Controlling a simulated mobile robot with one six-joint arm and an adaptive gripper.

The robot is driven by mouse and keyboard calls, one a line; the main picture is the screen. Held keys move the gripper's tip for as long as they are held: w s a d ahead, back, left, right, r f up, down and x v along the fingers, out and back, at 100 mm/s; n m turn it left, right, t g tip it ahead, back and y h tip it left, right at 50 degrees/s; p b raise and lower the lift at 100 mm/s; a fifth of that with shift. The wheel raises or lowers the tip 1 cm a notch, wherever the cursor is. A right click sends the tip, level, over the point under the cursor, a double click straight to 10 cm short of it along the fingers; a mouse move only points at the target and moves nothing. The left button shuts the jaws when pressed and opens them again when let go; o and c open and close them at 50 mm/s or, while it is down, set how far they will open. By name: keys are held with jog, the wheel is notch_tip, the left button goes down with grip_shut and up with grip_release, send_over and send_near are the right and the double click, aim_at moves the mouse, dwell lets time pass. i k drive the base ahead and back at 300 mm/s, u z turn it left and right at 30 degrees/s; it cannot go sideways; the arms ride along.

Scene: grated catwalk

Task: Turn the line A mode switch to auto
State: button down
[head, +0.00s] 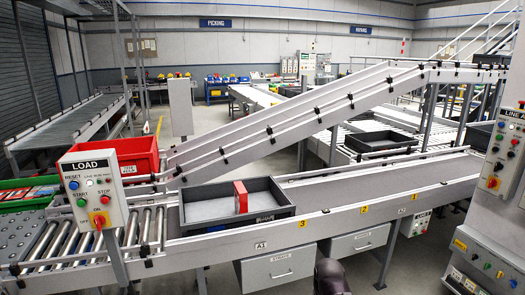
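A grey control panel (508,150) with a partly cut-off label that seems to read "LINE A" is at the right edge of the head view. It carries several small coloured buttons and knobs. A red knob on a yellow plate (492,182) is at its lower left. The panel is tilted and small, so I cannot tell which control is the mode switch or where it points. My gripper's fingers do not show; a dark rounded piece at the bottom centre may be part of my arm.
A LOAD panel (91,190) with buttons and a red-yellow knob stands at left. A belt conveyor (370,190) crosses the front, carrying a dark tray (195,212) with a red box (241,197). A red crate (127,158) is behind. Drawers (279,269) hang below the conveyor.

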aim_at(498, 166)
jog(key=z, duration=1.85)
jog(key=i, duration=1.8)
jog(key=u, duration=0.4)
jog(key=i, duration=0.6)
jog(key=u, duration=0.25)
